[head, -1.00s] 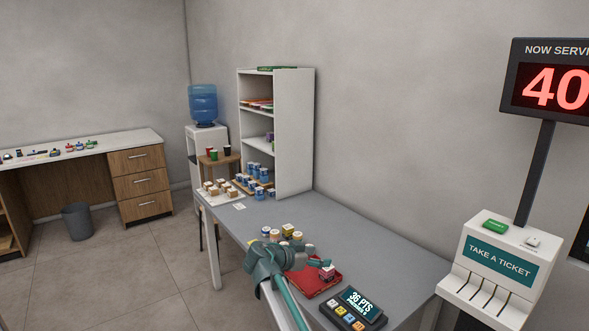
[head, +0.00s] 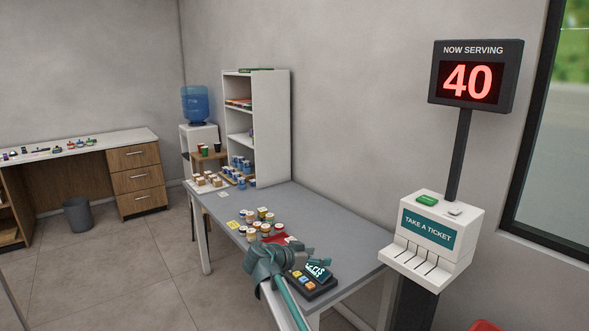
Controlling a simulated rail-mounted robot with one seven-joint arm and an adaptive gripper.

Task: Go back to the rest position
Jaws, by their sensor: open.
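My gripper (head: 310,257) is open at the end of my teal and grey arm, low in the middle of the head view. It appears in front of the dark keypad device (head: 316,278) and to the right of a red mat (head: 274,238) on the grey table (head: 330,228). I see nothing held between its fingers, though they are small here. My arm hides part of the mat and the near table edge.
Several small jars (head: 278,228) stand on and behind the mat. Farther back are boxes and blue-labelled bottles, a white shelf (head: 272,130) and a water cooler (head: 196,104). A ticket dispenser (head: 435,235) stands right of the table. The table's right part is clear.

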